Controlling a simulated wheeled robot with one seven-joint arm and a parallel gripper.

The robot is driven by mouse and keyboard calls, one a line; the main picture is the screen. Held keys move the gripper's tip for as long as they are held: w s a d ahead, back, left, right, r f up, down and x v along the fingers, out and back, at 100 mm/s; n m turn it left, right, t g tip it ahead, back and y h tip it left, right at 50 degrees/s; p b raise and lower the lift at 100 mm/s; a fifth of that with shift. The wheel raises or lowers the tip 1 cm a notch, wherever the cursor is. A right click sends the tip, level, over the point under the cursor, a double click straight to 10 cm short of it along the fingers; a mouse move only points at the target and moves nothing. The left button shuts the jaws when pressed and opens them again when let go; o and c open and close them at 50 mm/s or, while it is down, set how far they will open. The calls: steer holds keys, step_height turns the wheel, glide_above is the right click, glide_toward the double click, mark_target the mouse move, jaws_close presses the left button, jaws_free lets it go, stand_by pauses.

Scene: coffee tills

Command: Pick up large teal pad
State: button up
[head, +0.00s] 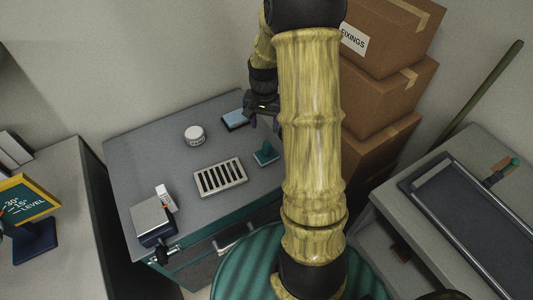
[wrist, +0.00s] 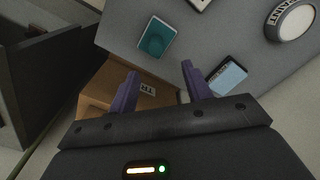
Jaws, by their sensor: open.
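My gripper (head: 264,123) is open and empty near the cabinet's back right. In the wrist view its two purple fingers (wrist: 158,78) spread wide, with a cardboard box below and between them. A light-blue pad in a dark case (head: 236,119) lies left of my gripper; in the wrist view it (wrist: 228,78) is beside the right finger.
A slotted grate (head: 220,178), a white jar (head: 194,135) and a small box-like device (head: 152,219) stand on the cabinet top (head: 140,160). Stacked cardboard boxes (head: 391,92) rise behind my arm. A counter with a dark tray (head: 459,240) is at the right.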

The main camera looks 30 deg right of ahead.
mark_target(267, 144)
step_height(267, 144, down, 7)
steer(key=shift+r, duration=0.15)
steer(key=shift+s+d+f+p, duration=0.15)
steer(key=shift+f+p, duration=0.1)
steer(key=shift+f, duration=0.6)
steer(key=shift+s+a+f+p, duration=0.1)
steer(key=shift+f+p, duration=0.15)
steer(key=shift+f, duration=0.65)
steer(key=shift+s+d+f+p, duration=0.15)
steer(key=shift+f+p, duration=0.1)
steer(key=shift+f, duration=0.6)
steer(key=shift+a, duration=0.1)
jaws_close()
steer(key=shift+r, duration=0.1)
